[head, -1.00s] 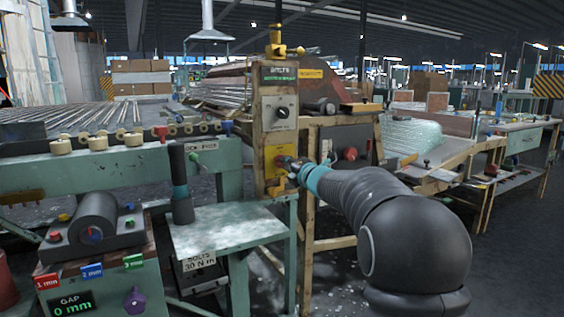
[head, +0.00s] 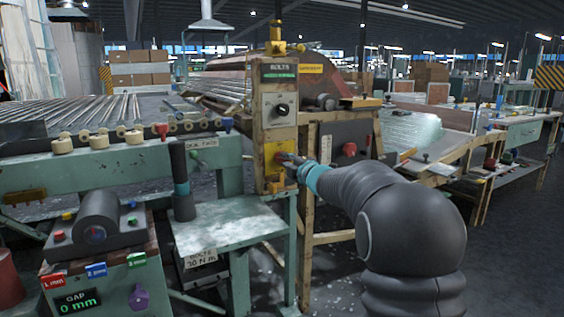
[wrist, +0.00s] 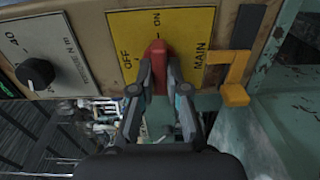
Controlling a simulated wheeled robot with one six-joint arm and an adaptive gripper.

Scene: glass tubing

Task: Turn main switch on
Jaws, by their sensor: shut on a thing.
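The main switch has a red handle (wrist: 156,66) on a yellow plate (wrist: 196,22) marked OFF, ON and MAIN. In the wrist view the handle's far end points up toward the ON mark, with OFF to its left. My gripper (wrist: 157,84) is shut on the handle, one finger on each side. In the head view my gripper (head: 291,163) reaches the yellow plate (head: 281,148) low on the wooden post from the right. My fingers partly hide the handle there.
A black knob (wrist: 36,72) on a grey plate sits beside the switch plate. A yellow bracket (wrist: 234,84) juts out on its other side. A green bench (head: 225,225) stands left of the post. A red button (head: 349,149) is on a dark box behind my wrist.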

